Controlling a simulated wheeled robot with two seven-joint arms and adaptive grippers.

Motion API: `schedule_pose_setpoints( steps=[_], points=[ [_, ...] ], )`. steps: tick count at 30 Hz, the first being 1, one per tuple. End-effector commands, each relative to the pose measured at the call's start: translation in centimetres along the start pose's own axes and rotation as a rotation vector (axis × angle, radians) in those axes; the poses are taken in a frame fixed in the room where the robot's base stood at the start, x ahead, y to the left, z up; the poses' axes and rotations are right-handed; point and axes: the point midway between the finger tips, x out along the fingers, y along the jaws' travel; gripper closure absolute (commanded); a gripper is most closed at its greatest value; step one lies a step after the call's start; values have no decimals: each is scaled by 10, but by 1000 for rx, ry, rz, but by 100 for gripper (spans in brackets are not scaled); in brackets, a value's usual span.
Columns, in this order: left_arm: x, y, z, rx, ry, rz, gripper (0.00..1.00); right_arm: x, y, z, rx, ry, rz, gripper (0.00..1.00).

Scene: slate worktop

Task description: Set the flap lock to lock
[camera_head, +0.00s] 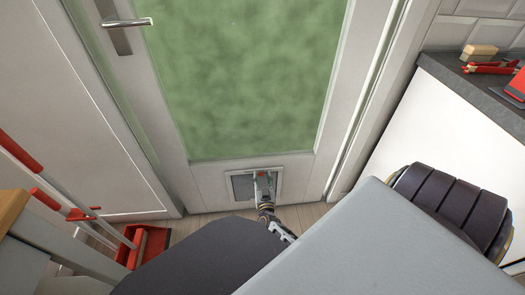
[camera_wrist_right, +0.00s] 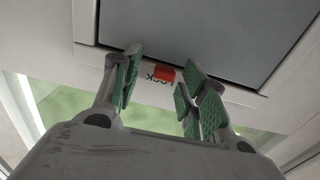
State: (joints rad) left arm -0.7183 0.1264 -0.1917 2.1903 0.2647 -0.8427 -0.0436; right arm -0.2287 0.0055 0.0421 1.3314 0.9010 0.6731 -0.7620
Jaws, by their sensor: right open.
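The pet flap (camera_head: 242,187) is a grey panel in a white frame, low in the white door. It also shows in the right wrist view as a large grey panel (camera_wrist_right: 220,35). A small red lock slider (camera_wrist_right: 164,73) sits on the frame edge, beside printed letters that read partly as LOCK; the rest is covered. My right gripper (camera_head: 265,179) is in front of the flap. In the wrist view its green-padded fingers (camera_wrist_right: 162,80) are open, one on each side of the red slider, with gaps visible. I cannot tell the slider's setting. My left gripper is not in view.
The door has a green glass pane (camera_head: 245,75) and a metal handle (camera_head: 127,23). A red dustpan (camera_head: 150,245) stands on the floor at left, near a wooden-topped table (camera_head: 12,208). A dark worktop (camera_head: 480,90) with red items is at right.

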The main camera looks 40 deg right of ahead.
Motion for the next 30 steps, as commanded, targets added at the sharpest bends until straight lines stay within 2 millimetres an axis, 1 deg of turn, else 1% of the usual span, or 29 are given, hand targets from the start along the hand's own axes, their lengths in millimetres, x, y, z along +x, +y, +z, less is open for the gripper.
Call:
schedule_pose_setpoints(
  steps=[5, 11, 30],
  points=[
    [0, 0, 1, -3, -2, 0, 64, -6, 0, 0, 1, -1, -1, 57],
    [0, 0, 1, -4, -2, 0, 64, -20, -1, 1, 0, -2, -1, 57],
    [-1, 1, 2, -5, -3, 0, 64, -92, 1, 1, 0, -2, 2, 57]
  ],
)
